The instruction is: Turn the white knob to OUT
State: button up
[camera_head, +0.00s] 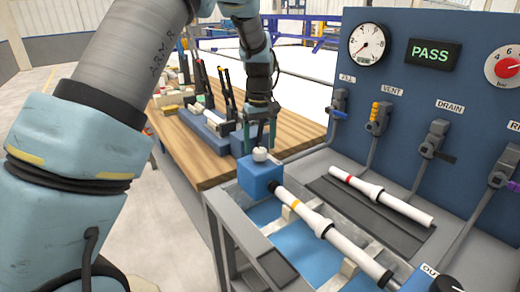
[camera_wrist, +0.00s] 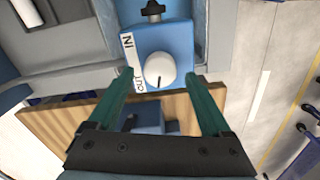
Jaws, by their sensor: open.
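The white knob (camera_head: 260,154) sits on top of a blue block (camera_head: 261,178) at the far-left corner of the bench. In the wrist view the knob (camera_wrist: 160,66) is round, with a short dark mark on its lower edge. A white label (camera_wrist: 131,62) beside it reads IN above and OUT below. My gripper (camera_head: 260,141) is just above the knob, pointing down. In the wrist view its green fingers are open, one on each side of the knob, with visible gaps. I cannot tell whether the tips reach down to its level.
A white pipe with a yellow band (camera_head: 318,225) runs from the block across the bench. Another white pipe with a red band (camera_head: 380,196) lies on a dark mat behind it. A blue panel (camera_head: 440,80) with valves and gauges stands behind, its display (camera_head: 430,54) reading PASS. A wooden table (camera_head: 205,150) adjoins.

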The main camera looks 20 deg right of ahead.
aim_at(260, 150)
notch_tip(260, 150, up, 9)
jog(key=b, duration=0.1)
jog(key=shift+f+b, duration=0.15)
jog(key=shift+b, duration=0.15)
jog(key=a+f, duration=0.2)
jog(key=a, duration=0.9)
jog(key=a+f, duration=0.2)
jog(key=a, duration=0.9)
jog(key=s+a+f+t, duration=0.1)
jog(key=s+a+f, duration=0.2)
jog(key=s+a, duration=0.8)
jog(key=a, duration=0.3)
jog(key=shift+f+m+t, duration=0.3)
jog(key=shift+f, duration=0.05)
jog(key=shift+w, duration=0.1)
